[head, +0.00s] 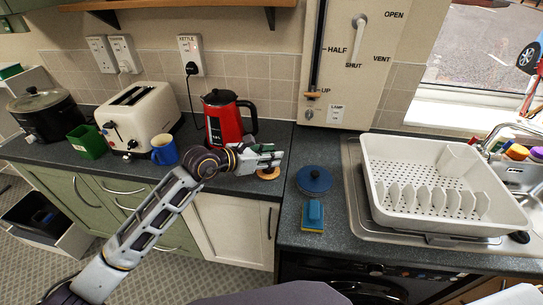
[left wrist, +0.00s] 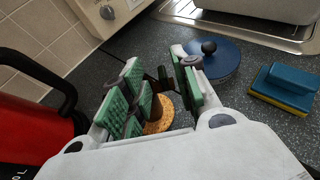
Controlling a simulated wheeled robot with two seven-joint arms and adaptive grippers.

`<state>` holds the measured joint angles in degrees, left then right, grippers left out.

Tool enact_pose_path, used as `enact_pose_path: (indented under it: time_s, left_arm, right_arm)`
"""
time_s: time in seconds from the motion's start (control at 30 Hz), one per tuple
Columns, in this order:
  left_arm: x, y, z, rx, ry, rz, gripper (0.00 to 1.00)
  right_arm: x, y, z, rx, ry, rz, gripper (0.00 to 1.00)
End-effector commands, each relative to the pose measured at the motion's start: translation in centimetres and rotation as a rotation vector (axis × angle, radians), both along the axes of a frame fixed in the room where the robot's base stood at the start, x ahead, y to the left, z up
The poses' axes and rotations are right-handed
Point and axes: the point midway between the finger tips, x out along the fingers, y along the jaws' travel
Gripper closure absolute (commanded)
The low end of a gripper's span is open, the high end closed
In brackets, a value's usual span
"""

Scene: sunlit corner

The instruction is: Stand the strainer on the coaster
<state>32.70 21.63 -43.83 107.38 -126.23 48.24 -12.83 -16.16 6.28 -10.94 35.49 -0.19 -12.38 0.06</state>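A round cork coaster (head: 268,173) lies on the dark worktop near its front edge, right of the red kettle. My left gripper (head: 270,158) is over the coaster and hides part of it. In the left wrist view the coaster (left wrist: 158,117) shows between and below the green-padded fingers (left wrist: 163,88). A small dark shape lies between those fingers. I cannot tell whether it is the strainer or part of the gripper, or whether the pads press on it. No strainer is clearly seen elsewhere. My right gripper is out of view.
The red kettle (head: 228,119) stands close left of the gripper. A blue lid with a black knob (head: 314,180) and a blue-handled sponge (head: 313,214) lie to the right. The white dish rack (head: 440,190) stands farther right.

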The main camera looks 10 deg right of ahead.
Motion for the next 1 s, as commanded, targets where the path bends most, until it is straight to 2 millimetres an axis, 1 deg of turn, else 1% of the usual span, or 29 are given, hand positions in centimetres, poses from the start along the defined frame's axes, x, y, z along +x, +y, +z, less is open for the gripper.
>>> enact_pose_path:
  time_s: [0.07,0.17,0.3,0.4,0.57,0.67,0.87,1.0]
  left_arm:
    - [-0.3,0.6,0.2,0.000,0.000,0.001,0.71]
    - [-0.7,1.4,0.5,0.001,0.000,0.001,0.71]
    - [-1.3,2.7,1.1,0.002,0.001,0.001,0.71]
    - [-1.8,3.6,1.6,0.001,-0.001,0.001,0.71]
    - [-2.5,5.0,2.3,0.001,-0.001,0.001,0.71]
    - [-3.0,5.8,2.6,0.001,0.002,0.000,0.71]
    - [-3.8,7.4,3.5,0.001,0.000,0.000,0.71]
    - [-4.3,8.4,4.0,0.000,0.000,0.000,0.71]
  right_arm:
    - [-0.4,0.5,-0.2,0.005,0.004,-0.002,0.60]
    - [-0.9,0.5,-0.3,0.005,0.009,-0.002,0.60]
    - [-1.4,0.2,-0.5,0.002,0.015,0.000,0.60]
    - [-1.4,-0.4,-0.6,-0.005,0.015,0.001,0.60]
    - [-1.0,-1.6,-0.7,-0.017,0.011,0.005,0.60]
    - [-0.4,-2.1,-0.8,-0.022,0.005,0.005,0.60]
    - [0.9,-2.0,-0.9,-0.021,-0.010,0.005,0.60]
    - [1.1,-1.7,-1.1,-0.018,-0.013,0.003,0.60]
